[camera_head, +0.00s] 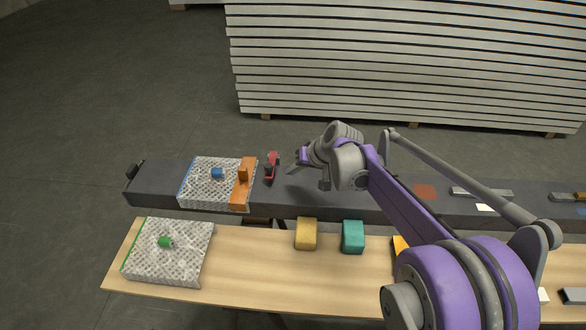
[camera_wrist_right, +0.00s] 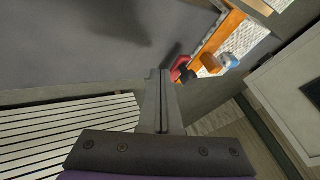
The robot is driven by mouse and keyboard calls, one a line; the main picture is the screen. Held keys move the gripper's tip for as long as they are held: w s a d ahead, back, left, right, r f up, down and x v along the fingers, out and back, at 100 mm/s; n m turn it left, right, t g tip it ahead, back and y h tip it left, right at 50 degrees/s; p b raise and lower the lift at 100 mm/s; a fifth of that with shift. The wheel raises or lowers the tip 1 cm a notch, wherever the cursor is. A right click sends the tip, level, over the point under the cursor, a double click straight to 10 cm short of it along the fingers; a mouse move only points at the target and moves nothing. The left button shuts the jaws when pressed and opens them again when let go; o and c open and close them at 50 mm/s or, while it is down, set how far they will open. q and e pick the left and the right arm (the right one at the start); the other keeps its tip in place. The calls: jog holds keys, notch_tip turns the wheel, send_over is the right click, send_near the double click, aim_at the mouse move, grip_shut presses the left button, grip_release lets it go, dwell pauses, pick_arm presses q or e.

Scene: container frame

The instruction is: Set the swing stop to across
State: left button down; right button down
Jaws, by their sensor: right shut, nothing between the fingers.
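The swing stop appears to be the small red piece with a dark part (camera_head: 272,166) on the dark beam (camera_head: 300,198), just right of the orange bar (camera_head: 243,182). In the head view its longer side runs roughly from the beam's far edge toward its near side. It also shows in the right wrist view (camera_wrist_right: 181,69), just beyond and right of the fingertips. My right gripper (camera_head: 291,169) is shut and empty, a little right of the stop; its fingers (camera_wrist_right: 164,75) are together. I cannot tell whether they touch it. My left gripper is not in view.
A meshed block with a blue knob (camera_head: 217,173) lies on the beam against the orange bar. On the wooden bench (camera_head: 230,284) are another meshed block with a green knob (camera_head: 166,242), a yellow block (camera_head: 306,233) and a teal block (camera_head: 353,236). Stacked panels (camera_head: 400,65) stand behind.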

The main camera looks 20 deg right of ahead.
jog(key=s+a+v, duration=0.1)
jog(key=v, duration=0.9)
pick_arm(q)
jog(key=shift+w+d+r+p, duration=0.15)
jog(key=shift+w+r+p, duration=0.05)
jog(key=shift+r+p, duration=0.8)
pick_arm(e)
jog(key=s+a+f+n+h, duration=0.1)
jog(key=s+a+f, duration=0.1)
jog(key=s, duration=0.6)
jog(key=s+a+f+h, duration=0.1)
jog(key=s+a+f, duration=0.1)
jog(key=s+f, duration=0.3)
jog(key=s+a+f+n+h, duration=0.1)
jog(key=s+f, duration=0.3)
jog(key=s, duration=0.7)
jog(key=shift+s+a+f+n+g+h, duration=0.25)
jog(key=shift+a+g+h, duration=0.2)
jog(key=shift+a, duration=0.35)
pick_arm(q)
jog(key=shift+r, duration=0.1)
pick_arm(e)
jog(key=shift+w+a, duration=0.1)
jog(key=shift+a, duration=0.05)
